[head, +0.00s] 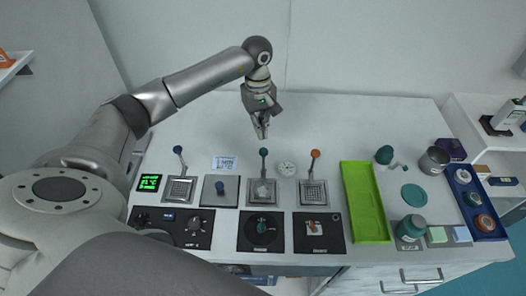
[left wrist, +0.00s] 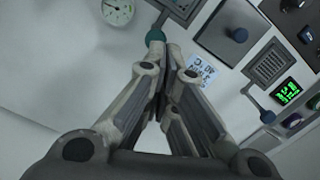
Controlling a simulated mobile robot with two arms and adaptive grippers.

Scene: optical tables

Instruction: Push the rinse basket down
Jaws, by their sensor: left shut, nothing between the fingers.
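Three square metal baskets with upright ball-topped handles stand in a row on the table: one with a blue ball (head: 177,149), one with a teal ball (head: 263,152) and one with an orange ball (head: 315,154). I cannot read which is the rinse basket. My left gripper (head: 262,132) is shut and empty, pointing down just behind and above the teal ball. In the left wrist view the fingertips (left wrist: 174,52) are close to the teal ball (left wrist: 155,35); I cannot tell whether they touch. The middle basket (head: 262,191) sits below its handle. My right gripper is out of view.
A round dial (head: 286,168) stands between the teal and orange handles. A label card (head: 224,163) and a green display (head: 149,183) lie to the left. Black control panels line the front edge. A green tray (head: 365,205) is on the right. The table behind is clear.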

